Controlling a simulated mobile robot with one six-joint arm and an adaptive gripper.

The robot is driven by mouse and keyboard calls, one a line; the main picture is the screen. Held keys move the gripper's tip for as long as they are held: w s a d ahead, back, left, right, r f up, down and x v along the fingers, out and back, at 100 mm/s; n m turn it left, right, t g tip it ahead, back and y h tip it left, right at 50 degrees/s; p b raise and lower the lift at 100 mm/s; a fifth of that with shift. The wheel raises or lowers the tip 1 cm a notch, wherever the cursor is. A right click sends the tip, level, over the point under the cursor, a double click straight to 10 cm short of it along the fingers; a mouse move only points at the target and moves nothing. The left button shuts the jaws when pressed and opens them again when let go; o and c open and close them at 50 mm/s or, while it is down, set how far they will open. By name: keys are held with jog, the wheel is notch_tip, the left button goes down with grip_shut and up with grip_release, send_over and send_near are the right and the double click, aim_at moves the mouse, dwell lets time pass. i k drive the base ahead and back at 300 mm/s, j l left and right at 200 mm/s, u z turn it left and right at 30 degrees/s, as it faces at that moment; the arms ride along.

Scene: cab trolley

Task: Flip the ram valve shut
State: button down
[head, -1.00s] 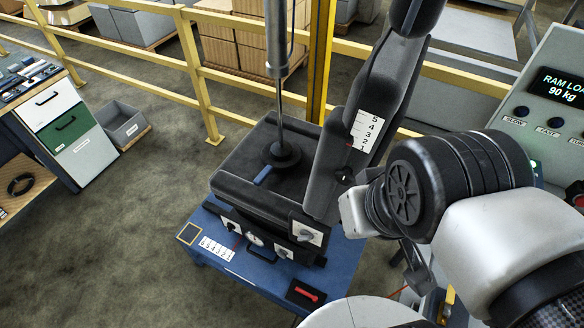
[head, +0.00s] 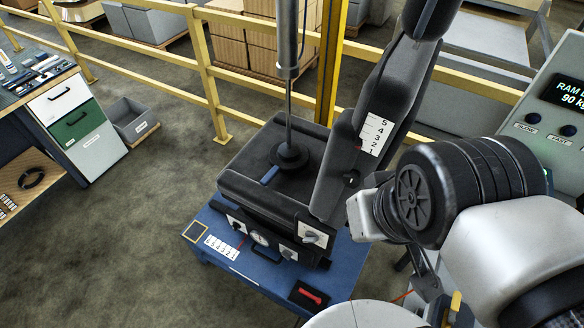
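A red lever (head: 310,296) lies on a black block at the front right corner of the blue trolley (head: 213,256). It looks like a valve handle, but no label on it is readable. On the trolley stands a dark seat (head: 262,207), with a vertical ram rod (head: 289,110) pressing a round foot onto its cushion. My gripper (head: 432,284) shows only in part, as dark pieces below my arm's wrist, right of the red lever and apart from it. Its fingertips are not clear, so I cannot tell whether it is open.
A console (head: 545,105) with a lit "RAM" display and knobs stands at right. Yellow railing (head: 212,80) runs behind the trolley. A workbench (head: 80,118) with drawers and a grey bin (head: 132,120) stand at left. The floor between bench and trolley is clear.

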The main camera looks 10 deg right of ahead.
aim_at(455, 305)
jog(key=l+z, duration=0.15)
jog(key=z, duration=2.1)
jog(key=k+j, duration=0.1)
jog(key=k, duration=0.2)
jog(key=i+l+u, duration=0.1)
jog(key=l+u, duration=0.35)
jog(key=l, duration=0.3)
